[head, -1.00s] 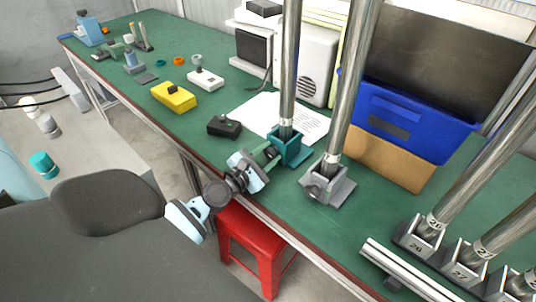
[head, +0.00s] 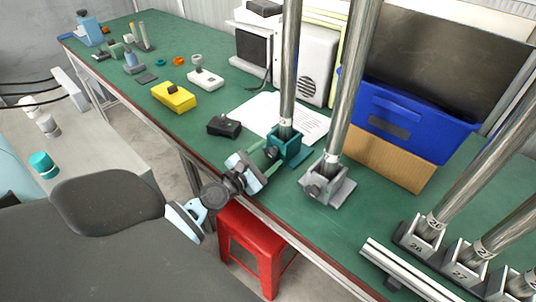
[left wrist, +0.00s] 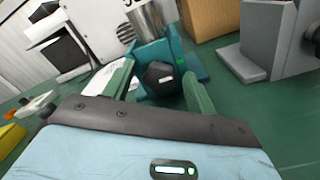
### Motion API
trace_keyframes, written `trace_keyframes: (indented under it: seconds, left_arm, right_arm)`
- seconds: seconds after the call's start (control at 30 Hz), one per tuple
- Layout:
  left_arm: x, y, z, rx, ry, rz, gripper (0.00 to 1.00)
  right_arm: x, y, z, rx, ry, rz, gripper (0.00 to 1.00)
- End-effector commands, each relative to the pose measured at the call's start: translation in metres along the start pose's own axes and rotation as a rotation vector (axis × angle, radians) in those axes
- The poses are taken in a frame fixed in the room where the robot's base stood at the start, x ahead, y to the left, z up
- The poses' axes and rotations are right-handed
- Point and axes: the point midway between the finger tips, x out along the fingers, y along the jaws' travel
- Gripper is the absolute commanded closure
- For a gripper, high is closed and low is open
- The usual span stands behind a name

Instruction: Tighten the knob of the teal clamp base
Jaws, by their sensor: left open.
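The teal clamp base (head: 294,150) stands near the front edge of the green bench, with a steel tube (head: 291,70) upright in it. Its dark knob (left wrist: 160,76) faces my left gripper, and the knob also shows small in the head view (head: 271,154). My left gripper (head: 262,161) is open. In the left wrist view its two green fingers (left wrist: 160,88) reach out on either side of the knob, with gaps visible between them and the knob. I cannot tell whether the fingertips overlap it in depth. My right gripper is not in view.
A grey clamp base (head: 325,187) with another tube stands close to the right. A black box (head: 224,127) and a paper sheet (head: 262,112) lie to the left and behind. A blue bin (head: 412,118) is at the back. A red stool (head: 251,247) stands below the bench edge.

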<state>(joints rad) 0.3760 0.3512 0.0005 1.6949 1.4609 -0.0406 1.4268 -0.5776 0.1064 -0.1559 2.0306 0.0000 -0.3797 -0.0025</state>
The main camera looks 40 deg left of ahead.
Motion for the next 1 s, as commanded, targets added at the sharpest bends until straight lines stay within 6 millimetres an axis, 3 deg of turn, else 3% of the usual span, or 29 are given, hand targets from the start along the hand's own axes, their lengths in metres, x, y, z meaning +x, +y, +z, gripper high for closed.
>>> trace_keyframes:
  seconds: [0.3,0.5,1.0]
  left_arm:
    - [-0.048,-0.002,-0.002,0.001,0.004,-0.004,0.43]
    - [-0.067,-0.001,-0.002,0.001,0.003,-0.002,0.43]
    - [-0.071,0.000,0.000,0.001,0.001,-0.001,0.43]
  right_arm:
    - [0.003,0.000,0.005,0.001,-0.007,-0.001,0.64]
    - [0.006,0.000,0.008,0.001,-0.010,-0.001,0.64]
    - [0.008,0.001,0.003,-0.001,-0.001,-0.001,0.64]
